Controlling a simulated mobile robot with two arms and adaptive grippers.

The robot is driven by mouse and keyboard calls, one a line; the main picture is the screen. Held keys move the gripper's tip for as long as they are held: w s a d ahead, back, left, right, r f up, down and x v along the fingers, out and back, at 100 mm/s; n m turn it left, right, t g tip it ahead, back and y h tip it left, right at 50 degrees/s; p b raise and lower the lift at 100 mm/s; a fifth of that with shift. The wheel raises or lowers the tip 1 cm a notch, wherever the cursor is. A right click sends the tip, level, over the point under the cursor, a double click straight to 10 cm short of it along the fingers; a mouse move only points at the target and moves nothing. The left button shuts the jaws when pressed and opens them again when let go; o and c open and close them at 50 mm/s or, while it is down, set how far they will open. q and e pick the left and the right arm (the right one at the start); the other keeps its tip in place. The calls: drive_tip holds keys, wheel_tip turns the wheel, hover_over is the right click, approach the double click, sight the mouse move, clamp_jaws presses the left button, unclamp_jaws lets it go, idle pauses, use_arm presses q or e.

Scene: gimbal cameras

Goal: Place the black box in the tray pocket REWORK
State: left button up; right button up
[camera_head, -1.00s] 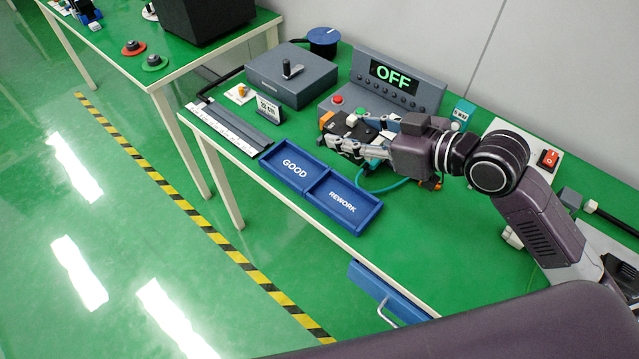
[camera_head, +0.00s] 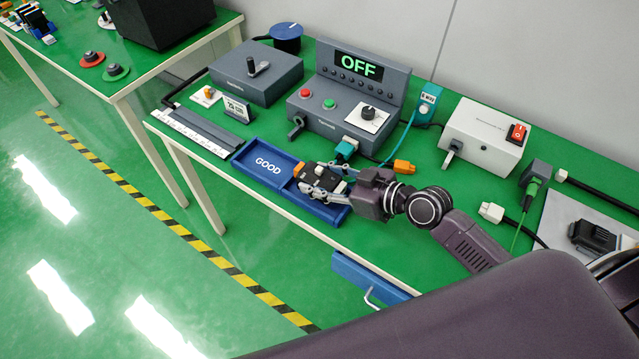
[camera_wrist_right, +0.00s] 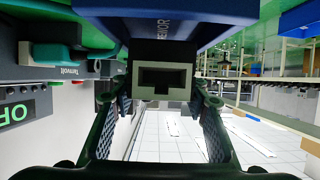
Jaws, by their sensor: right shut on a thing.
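The black box (camera_head: 324,181) is held in my right gripper (camera_head: 318,183), over the REWORK pocket of the blue tray (camera_head: 338,213). In the right wrist view the box (camera_wrist_right: 163,52) sits between the two fingers (camera_wrist_right: 162,100), with a pale end frame facing the camera. The tray (camera_wrist_right: 215,12) shows close to it, with part of the REWORK lettering visible. The gripper and box hide most of that pocket in the head view, and I cannot tell whether the box touches its floor. The GOOD pocket (camera_head: 262,176) beside it is empty. My left gripper is not in view.
The grey tester (camera_head: 345,110) with its OFF display stands behind the tray. A ruler strip (camera_head: 190,133) lies left of the tray. A white switch box (camera_head: 484,138) is at right.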

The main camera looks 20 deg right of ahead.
wheel_tip(320, 180, down, 2)
drive_tip(key=shift+f, duration=0.1)
drive_tip(key=shift+f, duration=0.1)
drive_tip(key=o, duration=1.3)
drive_tip(key=shift+c, duration=0.2)
